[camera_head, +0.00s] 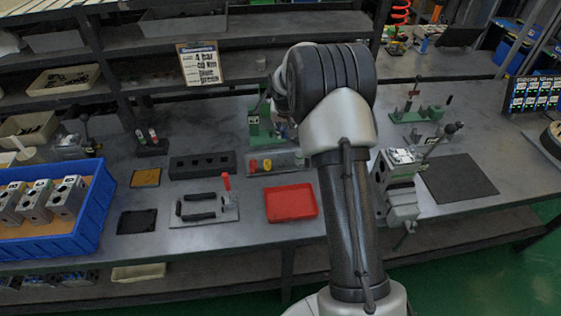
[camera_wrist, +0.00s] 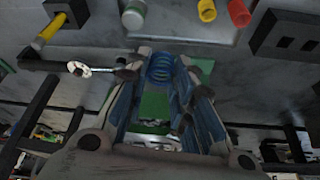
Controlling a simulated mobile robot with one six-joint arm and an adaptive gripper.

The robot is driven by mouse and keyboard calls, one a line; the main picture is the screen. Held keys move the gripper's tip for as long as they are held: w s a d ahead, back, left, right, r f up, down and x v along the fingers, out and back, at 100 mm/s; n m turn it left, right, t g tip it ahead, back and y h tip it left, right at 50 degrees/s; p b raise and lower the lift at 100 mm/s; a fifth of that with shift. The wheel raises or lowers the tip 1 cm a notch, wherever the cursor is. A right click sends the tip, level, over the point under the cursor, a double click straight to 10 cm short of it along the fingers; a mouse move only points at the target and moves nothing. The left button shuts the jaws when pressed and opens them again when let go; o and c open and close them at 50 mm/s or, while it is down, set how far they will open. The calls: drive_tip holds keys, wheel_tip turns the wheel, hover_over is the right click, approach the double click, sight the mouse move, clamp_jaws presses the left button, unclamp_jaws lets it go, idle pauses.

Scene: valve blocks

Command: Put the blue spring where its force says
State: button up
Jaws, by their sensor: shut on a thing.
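The blue spring (camera_wrist: 160,68) shows in the wrist view between the fingertips of my gripper (camera_wrist: 162,76), which is shut on it. Green parts of a bench device show behind and below it. In the head view my arm hides the spring and most of my gripper. The green device (camera_head: 257,127) stands at the back of the bench, just left of my arm. A grey holder plate (camera_head: 284,161) with yellow and red pieces lies in front of it.
A sign (camera_head: 201,63) with small print stands at the back. A red tray (camera_head: 291,203) lies in front, with a black block with holes (camera_head: 202,165) to its left. A blue crate (camera_head: 97,213) holds metal blocks. A vise (camera_head: 402,205) stands right of my arm.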

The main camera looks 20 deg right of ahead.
wheel_tip(320, 180, down, 15)
drive_tip(key=b, duration=0.3)
drive_tip(key=shift+f+b, duration=0.2)
drive_tip(key=shift+b, duration=0.15)
drive_tip(key=shift+f, duration=0.2)
drive_tip(key=o, duration=0.5)
drive_tip(key=shift+o, duration=0.5)
drive_tip(key=shift+r, duration=0.1)
